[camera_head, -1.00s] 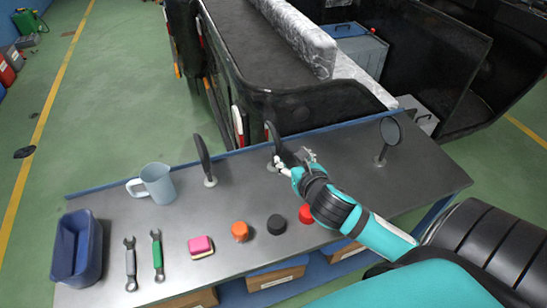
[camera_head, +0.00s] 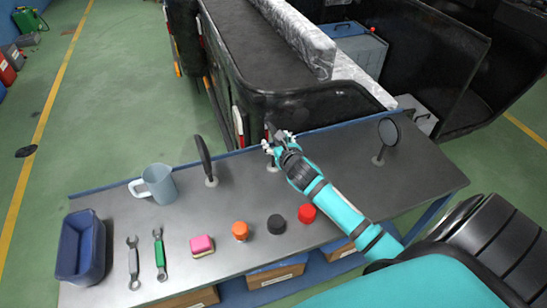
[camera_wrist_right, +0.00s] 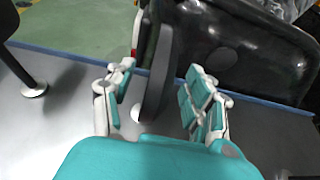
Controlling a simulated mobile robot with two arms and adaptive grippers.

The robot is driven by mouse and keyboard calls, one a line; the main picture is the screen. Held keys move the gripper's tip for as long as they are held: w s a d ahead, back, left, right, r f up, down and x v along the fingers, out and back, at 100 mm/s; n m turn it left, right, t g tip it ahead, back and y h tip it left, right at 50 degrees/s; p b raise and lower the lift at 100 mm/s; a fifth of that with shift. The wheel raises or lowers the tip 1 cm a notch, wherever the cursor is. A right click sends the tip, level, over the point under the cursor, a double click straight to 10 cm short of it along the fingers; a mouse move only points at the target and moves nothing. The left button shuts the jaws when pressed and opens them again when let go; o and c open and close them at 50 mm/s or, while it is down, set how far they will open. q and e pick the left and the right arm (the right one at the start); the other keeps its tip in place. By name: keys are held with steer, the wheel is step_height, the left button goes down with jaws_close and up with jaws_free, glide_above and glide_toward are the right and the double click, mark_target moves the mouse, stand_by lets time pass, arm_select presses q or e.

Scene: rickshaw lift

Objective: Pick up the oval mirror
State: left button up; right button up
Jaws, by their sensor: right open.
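Three dark mirrors on short stands are on the workbench. The middle mirror (camera_head: 270,129) is mostly hidden by my right gripper (camera_head: 278,141) in the head view. In the right wrist view this mirror (camera_wrist_right: 157,75) is tall, narrow and seen nearly edge-on. It stands between the spread fingers of my right gripper (camera_wrist_right: 160,85), with gaps on both sides. The left mirror (camera_head: 204,157) is also nearly edge-on and looks elongated. The right mirror (camera_head: 388,132) shows a rounder face. I cannot tell for sure which one is the oval mirror. My left gripper is out of view.
The dark rickshaw body (camera_head: 300,106) stands just behind the bench's far edge.

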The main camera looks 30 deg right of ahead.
steer(key=x, duration=0.3)
steer(key=shift+w+d+f, duration=0.1)
steer(key=shift+w+f, duration=0.05)
steer(key=shift+f, duration=0.1)
jaws_close()
